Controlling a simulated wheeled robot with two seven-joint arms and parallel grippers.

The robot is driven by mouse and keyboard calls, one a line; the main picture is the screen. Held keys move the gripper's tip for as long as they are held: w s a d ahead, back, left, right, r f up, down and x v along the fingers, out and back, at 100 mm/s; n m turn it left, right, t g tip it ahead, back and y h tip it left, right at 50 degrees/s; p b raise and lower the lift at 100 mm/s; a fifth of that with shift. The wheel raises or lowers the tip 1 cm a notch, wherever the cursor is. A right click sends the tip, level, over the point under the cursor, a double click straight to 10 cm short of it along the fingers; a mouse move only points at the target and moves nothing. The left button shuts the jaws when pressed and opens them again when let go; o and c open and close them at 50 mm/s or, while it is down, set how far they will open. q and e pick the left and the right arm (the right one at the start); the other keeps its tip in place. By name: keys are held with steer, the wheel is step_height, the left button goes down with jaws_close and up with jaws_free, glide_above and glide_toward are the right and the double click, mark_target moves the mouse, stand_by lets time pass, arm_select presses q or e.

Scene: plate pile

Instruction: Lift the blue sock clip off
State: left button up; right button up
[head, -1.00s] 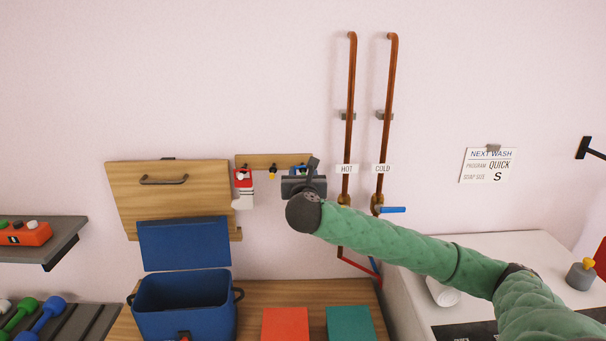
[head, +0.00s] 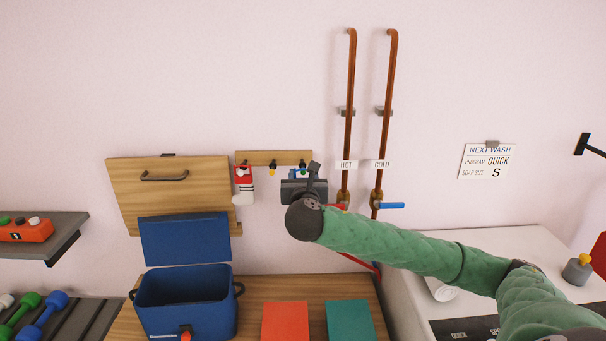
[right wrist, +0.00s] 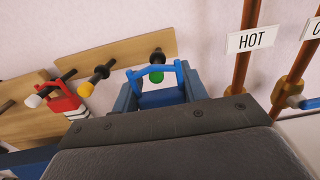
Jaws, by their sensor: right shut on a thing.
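The blue sock clip (right wrist: 176,70) is at the wall rack's right-hand peg. Its arched loop shows in the right wrist view, with the peg's green tip (right wrist: 156,78) inside the arch. In the head view only small blue parts of the clip (head: 293,173) show above my gripper. My right gripper (head: 303,189) is shut on the clip, just below and in front of the peg. Whether the loop touches the peg cannot be told. My left gripper is not in view.
A red and white sock (head: 243,184) hangs on the left peg. The middle peg (head: 272,168) has a yellow tip and is bare. Copper pipes (head: 348,100) marked HOT and COLD stand close to the right. An open blue box (head: 185,305) stands below on the left.

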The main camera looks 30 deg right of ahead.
steer(key=shift+p+v, duration=0.35)
steer(key=shift+v, duration=1.1)
